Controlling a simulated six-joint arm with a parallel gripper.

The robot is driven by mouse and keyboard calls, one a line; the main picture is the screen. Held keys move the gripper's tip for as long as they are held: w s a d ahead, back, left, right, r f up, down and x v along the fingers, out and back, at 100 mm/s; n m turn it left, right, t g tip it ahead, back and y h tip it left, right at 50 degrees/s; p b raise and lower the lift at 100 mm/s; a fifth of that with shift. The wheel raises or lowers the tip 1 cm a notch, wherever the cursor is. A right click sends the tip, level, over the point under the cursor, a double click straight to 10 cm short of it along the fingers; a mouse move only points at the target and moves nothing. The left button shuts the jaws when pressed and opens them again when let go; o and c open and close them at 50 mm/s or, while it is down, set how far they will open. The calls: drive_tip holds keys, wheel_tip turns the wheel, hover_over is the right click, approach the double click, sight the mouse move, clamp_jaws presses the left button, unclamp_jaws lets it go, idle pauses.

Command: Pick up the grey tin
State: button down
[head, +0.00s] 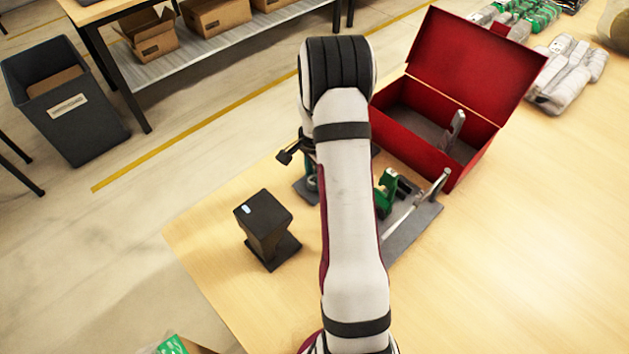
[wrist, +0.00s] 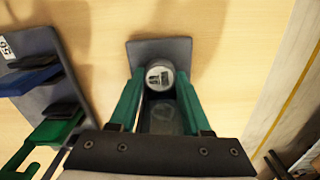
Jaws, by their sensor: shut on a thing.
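The grey tin (wrist: 160,76) is in the middle of the wrist view, with a pale round top bearing a dark picture. My gripper (wrist: 161,92) is shut on it, one green finger against each side. A small dark grey mat (wrist: 178,51) shows beneath and beyond the tin. I cannot tell whether the tin touches it. In the head view my arm hides the tin and most of the gripper.
An open red toolbox (head: 468,93) stands beyond my arm. Beside it a grey board (head: 424,224) holds a green tool (head: 386,192) and a metal-shafted tool (head: 420,203). A black device (head: 263,222) stands at left. The table's right front is clear.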

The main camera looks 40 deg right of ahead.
wheel_tip(320, 180, up, 17)
drive_tip(key=s+a+f+n, duration=0.1)
drive_tip(key=f, duration=0.3)
drive_tip(key=a+f+n, duration=0.1)
drive_tip(key=f, duration=0.3)
drive_tip(key=s+a+f+n, duration=0.1)
drive_tip(key=f+n, duration=0.1)
drive_tip(key=f, duration=0.1)
drive_tip(key=shift+s+f, duration=0.3)
drive_tip(key=shift+f, duration=0.1)
drive_tip(key=a+f, duration=0.1)
drive_tip(key=a, duration=0.1)
drive_tip(key=s+a+f, duration=0.1)
drive_tip(key=a+f, duration=0.1)
drive_tip(key=shift+a, duration=0.1)
drive_tip(key=shift+s+a+f, duration=0.1)
drive_tip(key=shift+a+f, duration=0.35)
drive_tip(key=shift+a, duration=0.15)
drive_tip(key=d+r, duration=0.4)
drive_tip(key=r, duration=0.1)
drive_tip(key=shift+d+r, duration=0.2)
drive_tip(key=shift+r, duration=0.2)
